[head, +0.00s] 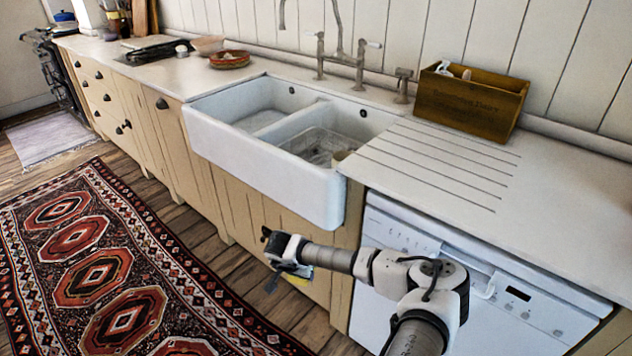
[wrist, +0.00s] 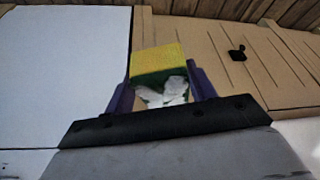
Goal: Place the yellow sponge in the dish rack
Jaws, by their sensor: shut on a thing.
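The yellow sponge (wrist: 155,58) with a green side is between the two purple fingers of my gripper (wrist: 162,86), which is shut on it in the wrist view. White patches show below its green side; I cannot tell what they are. In the head view my gripper (head: 275,256) is low in front of the cabinet, below the sink's front. Only a small yellow bit of the sponge (head: 298,281) shows there. What looks like the dish rack (head: 318,146), a pale wire or clear frame, sits in the right basin of the sink, above and behind my gripper. Its slots cannot be made out.
The white sink (head: 265,165) has a raised front wall between my gripper and the basins. A tap (head: 340,62) stands behind it. A wooden box (head: 472,103) stands on the right counter (head: 570,190), which is otherwise largely clear. A red bowl (head: 230,60) is left of the sink.

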